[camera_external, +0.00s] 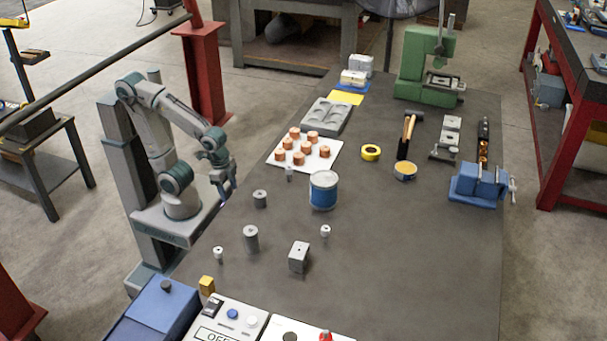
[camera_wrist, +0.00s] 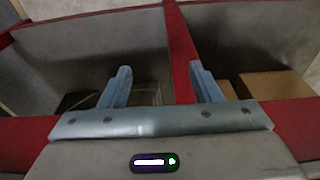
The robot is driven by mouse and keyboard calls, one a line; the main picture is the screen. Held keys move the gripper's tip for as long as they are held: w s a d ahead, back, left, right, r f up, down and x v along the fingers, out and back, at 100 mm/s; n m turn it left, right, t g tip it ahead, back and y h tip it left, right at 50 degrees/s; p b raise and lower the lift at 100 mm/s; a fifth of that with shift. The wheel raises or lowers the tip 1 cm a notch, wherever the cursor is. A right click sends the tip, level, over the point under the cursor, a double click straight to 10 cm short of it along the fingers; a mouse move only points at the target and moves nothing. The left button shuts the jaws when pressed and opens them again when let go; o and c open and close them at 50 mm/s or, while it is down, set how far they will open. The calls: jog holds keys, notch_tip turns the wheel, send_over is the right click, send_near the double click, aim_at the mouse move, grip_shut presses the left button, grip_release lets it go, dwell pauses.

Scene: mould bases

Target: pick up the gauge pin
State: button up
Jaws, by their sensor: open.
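My gripper (camera_external: 225,192) is at the left edge of the dark table (camera_external: 400,270), beside the small metal parts. In the wrist view my gripper (camera_wrist: 160,72) has its two blue fingers wide apart with nothing between them. Several small pale metal pieces stand upright on the table: one at the front (camera_external: 218,254), one right of the middle (camera_external: 325,231) and one near the white plate (camera_external: 290,174). I cannot tell for sure which is the gauge pin. None shows in the wrist view.
A white plate (camera_external: 325,163) holds copper pieces. A control box (camera_external: 228,320) is at the front.

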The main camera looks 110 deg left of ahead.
jog(key=shift+c, duration=0.4)
jog(key=shift+c, duration=0.8)
